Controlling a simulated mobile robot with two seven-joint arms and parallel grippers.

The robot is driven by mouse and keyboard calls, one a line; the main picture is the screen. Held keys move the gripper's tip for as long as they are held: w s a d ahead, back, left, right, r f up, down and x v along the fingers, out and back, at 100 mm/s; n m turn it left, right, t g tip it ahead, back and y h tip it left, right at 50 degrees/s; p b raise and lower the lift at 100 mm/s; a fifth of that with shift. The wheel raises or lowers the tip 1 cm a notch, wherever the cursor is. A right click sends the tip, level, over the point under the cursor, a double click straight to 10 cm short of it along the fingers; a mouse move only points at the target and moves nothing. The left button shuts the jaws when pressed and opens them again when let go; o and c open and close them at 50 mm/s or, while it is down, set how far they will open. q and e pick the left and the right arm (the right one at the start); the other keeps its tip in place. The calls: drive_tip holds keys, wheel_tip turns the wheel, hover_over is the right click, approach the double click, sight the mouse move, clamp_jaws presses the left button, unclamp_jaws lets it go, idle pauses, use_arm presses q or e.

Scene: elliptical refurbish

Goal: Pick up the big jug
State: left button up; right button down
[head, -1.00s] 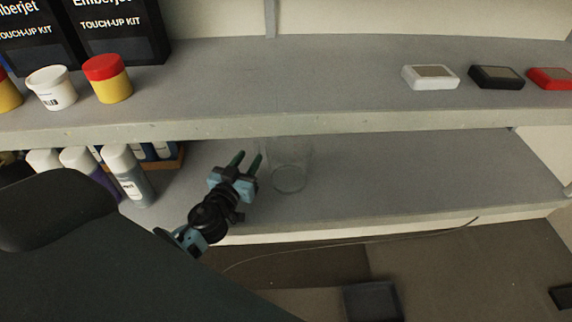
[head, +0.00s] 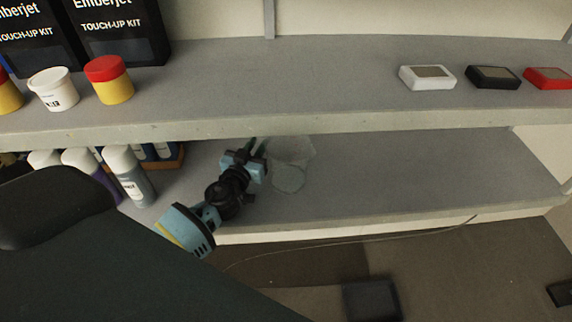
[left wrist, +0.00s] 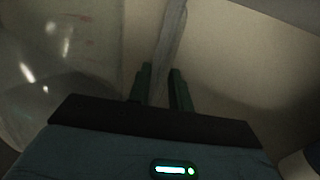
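The big jug (head: 291,168) is a clear, see-through vessel standing on the lower shelf (head: 400,180), just right of my left gripper (head: 258,146). In the left wrist view the jug (left wrist: 45,85) shows as a large glossy curve at the left edge. The left gripper's fingers (left wrist: 161,88) are apart there, with a pale grey strip showing between them. I cannot tell whether this strip is part of the jug or a post behind it. My right gripper is not in view.
Several bottles (head: 128,178) stand left of my arm on the lower shelf. The upper shelf (head: 260,85) overhangs the jug and carries tubs (head: 109,80), dark boxes (head: 122,35) and small cases (head: 428,77). The lower shelf is clear right of the jug.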

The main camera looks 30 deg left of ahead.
use_arm(q)
clamp_jaws()
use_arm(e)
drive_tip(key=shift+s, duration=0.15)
use_arm(q)
drive_tip(key=shift+r, duration=0.15)
